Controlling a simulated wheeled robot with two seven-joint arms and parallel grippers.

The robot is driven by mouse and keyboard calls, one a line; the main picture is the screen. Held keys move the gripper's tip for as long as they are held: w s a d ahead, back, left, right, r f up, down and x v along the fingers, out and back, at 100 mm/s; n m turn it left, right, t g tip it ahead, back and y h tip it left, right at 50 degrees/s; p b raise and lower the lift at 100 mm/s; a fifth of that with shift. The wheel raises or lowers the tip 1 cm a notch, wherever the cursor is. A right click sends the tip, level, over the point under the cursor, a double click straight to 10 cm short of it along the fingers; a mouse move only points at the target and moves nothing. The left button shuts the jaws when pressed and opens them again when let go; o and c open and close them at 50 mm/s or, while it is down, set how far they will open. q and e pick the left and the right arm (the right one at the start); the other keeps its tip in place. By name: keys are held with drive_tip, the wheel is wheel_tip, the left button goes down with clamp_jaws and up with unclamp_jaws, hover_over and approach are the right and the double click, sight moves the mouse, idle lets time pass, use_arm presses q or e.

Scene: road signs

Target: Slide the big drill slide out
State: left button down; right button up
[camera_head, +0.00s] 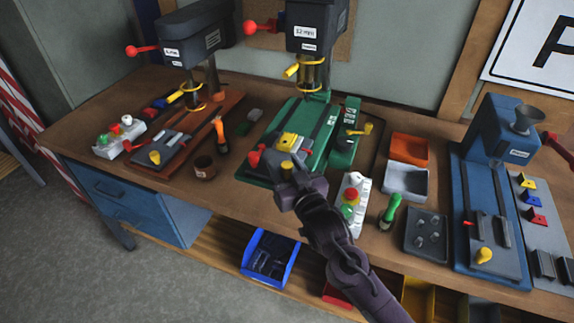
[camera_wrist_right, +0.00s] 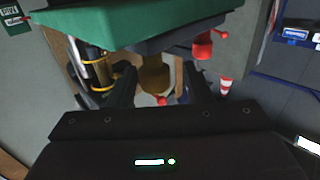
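The big drill (camera_head: 316,20) stands at the back centre of the bench, on a green base (camera_head: 302,118). Its slide carries a yellow block (camera_head: 291,143) near the front. My right gripper (camera_head: 287,178) is at the front end of this slide and hides part of it. In the right wrist view, a yellow knob (camera_wrist_right: 155,76) hangs under the slide's grey and green edge (camera_wrist_right: 170,25). The two dark fingers (camera_wrist_right: 157,85) stand on either side of the knob, with gaps showing, so the gripper looks open around it. My left gripper is not in view.
A smaller drill (camera_head: 196,35) stands to the left. A button box (camera_head: 350,203) and a green-handled tool (camera_head: 391,210) lie right of my arm. Orange (camera_head: 408,149) and grey trays (camera_head: 404,182) and a blue machine (camera_head: 490,190) are further right.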

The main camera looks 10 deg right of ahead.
drive_tip(key=shift+s+d+f, duration=0.1)
drive_tip(key=shift+s, duration=0.05)
drive_tip(key=s+d+b, duration=0.1)
drive_tip(key=s+b, duration=0.1)
drive_tip(key=s, duration=0.5)
drive_tip(key=shift+s+d, duration=0.2)
idle(0.4)
